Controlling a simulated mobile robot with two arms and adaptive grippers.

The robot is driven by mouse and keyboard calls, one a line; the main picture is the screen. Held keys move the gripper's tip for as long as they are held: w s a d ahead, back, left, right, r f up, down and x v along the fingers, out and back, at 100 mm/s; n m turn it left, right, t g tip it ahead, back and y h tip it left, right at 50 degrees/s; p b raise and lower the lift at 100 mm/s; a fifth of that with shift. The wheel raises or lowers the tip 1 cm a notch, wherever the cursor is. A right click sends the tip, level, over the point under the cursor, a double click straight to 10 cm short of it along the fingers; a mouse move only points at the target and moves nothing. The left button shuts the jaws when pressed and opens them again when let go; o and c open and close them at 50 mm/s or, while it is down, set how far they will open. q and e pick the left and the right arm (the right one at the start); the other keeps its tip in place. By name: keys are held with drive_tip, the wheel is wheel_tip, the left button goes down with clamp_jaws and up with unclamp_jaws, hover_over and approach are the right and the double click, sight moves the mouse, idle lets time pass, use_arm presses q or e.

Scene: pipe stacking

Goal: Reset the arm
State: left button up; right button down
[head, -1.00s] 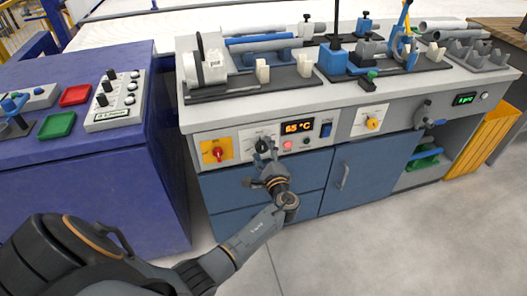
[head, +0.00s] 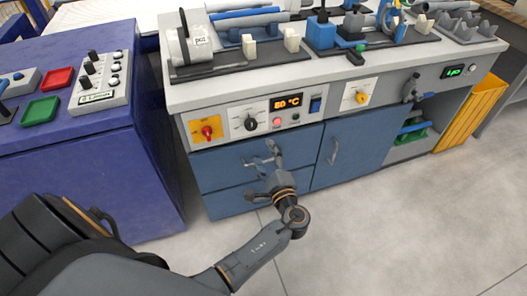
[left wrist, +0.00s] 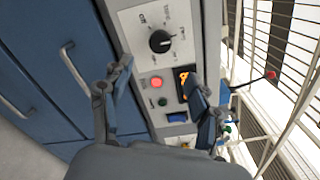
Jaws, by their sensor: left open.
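My left gripper (head: 263,160) is open and empty in the head view, in front of the blue drawer fronts, just below the control panel. In the left wrist view the two fingers (left wrist: 160,88) stand apart, with the panel between and beyond them. The black dial knob (head: 251,124) is on the panel above the gripper; it also shows in the left wrist view (left wrist: 160,41), clear of the fingers. The orange display (head: 287,103) reads about 80 °C in the head view. My right gripper is not in view.
The workbench (head: 200,93) carries pipes and fixtures. Drawer handles (head: 335,151) stick out near my arm. A purple cabinet (head: 80,185) with red and green buttons stands at the left. A yellow bin (head: 468,115) is at the right. The grey floor is clear at the lower right.

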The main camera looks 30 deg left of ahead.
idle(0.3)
use_arm(q)
drive_tip(key=s+d+f+n+g+h, duration=0.1)
drive_tip(key=s+f+n+g+h, duration=0.15)
drive_tip(key=s+f, duration=0.55)
drive_tip(key=s+d+f+n+g+h, duration=0.15)
drive_tip(key=s+f+h, duration=0.3)
drive_tip(key=f, duration=0.85)
drive_tip(key=s+f+n+g+h, duration=0.2)
drive_tip(key=s+f+g+h, duration=0.1)
drive_tip(key=s+f, duration=0.55)
drive_tip(key=s+d+f+n+g+h, duration=0.3)
drive_tip(key=s+d+f+n, duration=0.15)
drive_tip(key=s+f, duration=0.5)
drive_tip(key=s+a+r+p, duration=0.1)
drive_tip(key=s+r+p, duration=0.1)
drive_tip(key=s+p, duration=0.5)
drive_tip(key=s+a+r+n+p, duration=0.1)
drive_tip(key=s+r+p, duration=0.2)
drive_tip(key=s+p, duration=0.4)
drive_tip(key=shift+s+a+r+g+h, duration=0.15)
drive_tip(key=shift+r+g+h, duration=0.15)
drive_tip(key=shift+r+g, duration=0.1)
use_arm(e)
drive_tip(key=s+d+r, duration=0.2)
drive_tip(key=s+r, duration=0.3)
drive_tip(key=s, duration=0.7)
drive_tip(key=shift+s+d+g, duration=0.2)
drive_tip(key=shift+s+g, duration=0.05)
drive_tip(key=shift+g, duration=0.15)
